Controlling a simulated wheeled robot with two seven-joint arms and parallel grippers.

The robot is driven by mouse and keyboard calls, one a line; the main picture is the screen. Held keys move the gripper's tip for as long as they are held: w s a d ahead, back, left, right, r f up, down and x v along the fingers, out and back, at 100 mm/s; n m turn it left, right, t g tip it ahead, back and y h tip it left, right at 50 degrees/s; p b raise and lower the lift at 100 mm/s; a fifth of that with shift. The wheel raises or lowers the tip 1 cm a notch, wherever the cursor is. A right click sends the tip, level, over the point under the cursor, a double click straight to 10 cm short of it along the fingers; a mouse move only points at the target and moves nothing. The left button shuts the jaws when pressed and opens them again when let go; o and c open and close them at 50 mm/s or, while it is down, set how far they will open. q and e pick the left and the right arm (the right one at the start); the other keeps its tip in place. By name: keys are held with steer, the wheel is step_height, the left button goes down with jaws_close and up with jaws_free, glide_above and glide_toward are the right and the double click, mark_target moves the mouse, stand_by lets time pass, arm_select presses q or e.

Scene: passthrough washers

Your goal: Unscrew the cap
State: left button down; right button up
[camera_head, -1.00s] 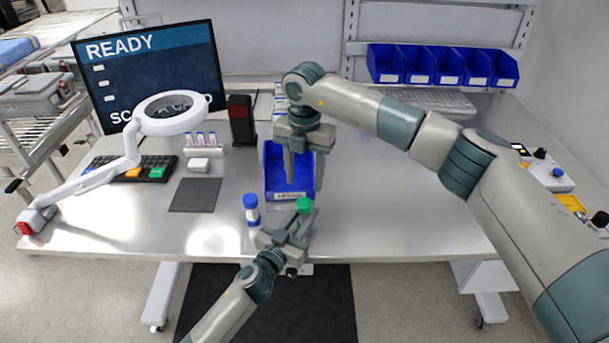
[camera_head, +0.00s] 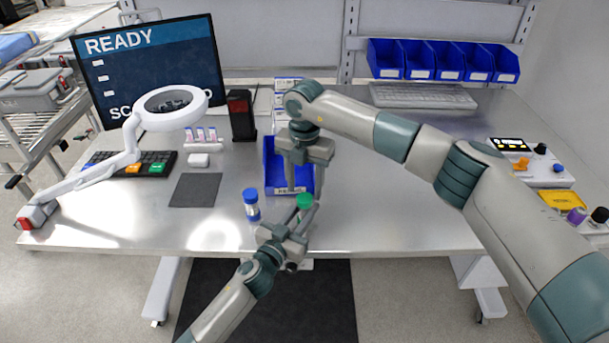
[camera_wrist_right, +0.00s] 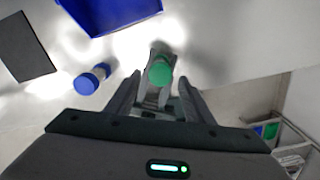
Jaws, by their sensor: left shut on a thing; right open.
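A green cap (camera_head: 304,201) sits on top of a container whose body is mostly hidden by my left gripper (camera_head: 299,217). My left gripper is shut on this green-capped container near the table's front edge. My right gripper (camera_head: 304,187) points down, open and empty, above and just behind the green cap. In the right wrist view the green cap (camera_wrist_right: 160,71) shows beyond and between the tips of the open right fingers (camera_wrist_right: 158,85); they look apart from it.
A blue-capped bottle (camera_head: 252,205) stands upright to the left of the left gripper. A blue bin (camera_head: 272,178) stands behind the right gripper. A dark mat (camera_head: 195,190), a magnifier lamp (camera_head: 140,118) and a keyboard (camera_head: 105,163) lie further left.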

mark_target(305, 197)
steer(key=shift+f, duration=1.65)
steer(key=shift+c, duration=0.3)
steer(key=c, duration=1)
steer(key=shift+c, duration=0.2)
